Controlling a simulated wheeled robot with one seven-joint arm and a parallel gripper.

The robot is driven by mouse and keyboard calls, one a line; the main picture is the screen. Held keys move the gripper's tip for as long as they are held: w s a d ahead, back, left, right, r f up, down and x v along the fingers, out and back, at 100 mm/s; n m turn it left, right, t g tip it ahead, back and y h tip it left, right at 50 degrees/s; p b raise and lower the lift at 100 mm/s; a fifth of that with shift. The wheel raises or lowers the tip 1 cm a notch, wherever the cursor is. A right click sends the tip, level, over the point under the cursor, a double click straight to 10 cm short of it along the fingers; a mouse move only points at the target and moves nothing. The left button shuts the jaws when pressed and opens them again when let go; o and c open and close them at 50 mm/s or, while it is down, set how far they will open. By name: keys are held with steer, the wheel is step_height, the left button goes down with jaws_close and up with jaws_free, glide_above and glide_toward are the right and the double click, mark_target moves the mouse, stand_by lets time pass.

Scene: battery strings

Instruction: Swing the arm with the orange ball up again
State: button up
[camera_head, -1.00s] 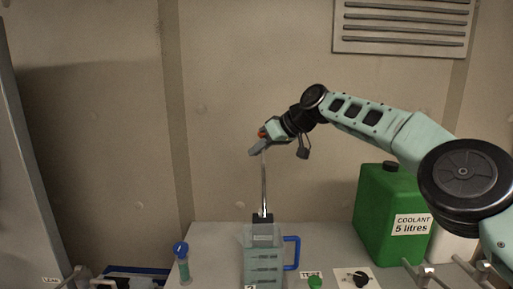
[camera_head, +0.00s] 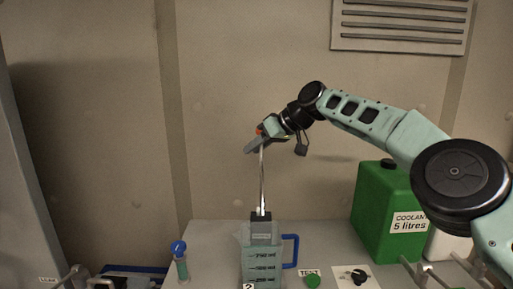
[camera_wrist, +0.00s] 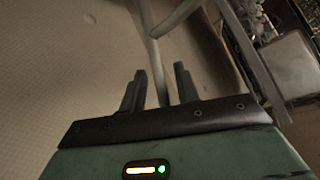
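A thin metal arm (camera_head: 262,185) stands nearly upright on a dark block (camera_head: 261,217) at the measuring jug. A small orange patch, apparently the orange ball (camera_head: 260,131), shows at its top, mostly hidden by my gripper (camera_head: 252,147). My gripper reaches in from the right, tilted down to the left, at the arm's upper end. In the wrist view, the two dark fingers of my gripper (camera_wrist: 158,88) are apart. A pale rod (camera_wrist: 153,50) runs between them with gaps on both sides. The ball cannot be made out there.
The measuring jug (camera_head: 262,268) with a blue handle stands on the grey bench (camera_head: 215,235). A blue-capped tube (camera_head: 181,265) is left of it. A green coolant can (camera_head: 378,220), a green TEST button (camera_head: 313,282) and a black knob (camera_head: 358,277) are right.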

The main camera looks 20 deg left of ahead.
steer(key=b+v, duration=0.5)
steer(key=v, duration=1.2)
steer(key=shift+r, duration=0.15)
steer(key=shift+d, duration=0.1)
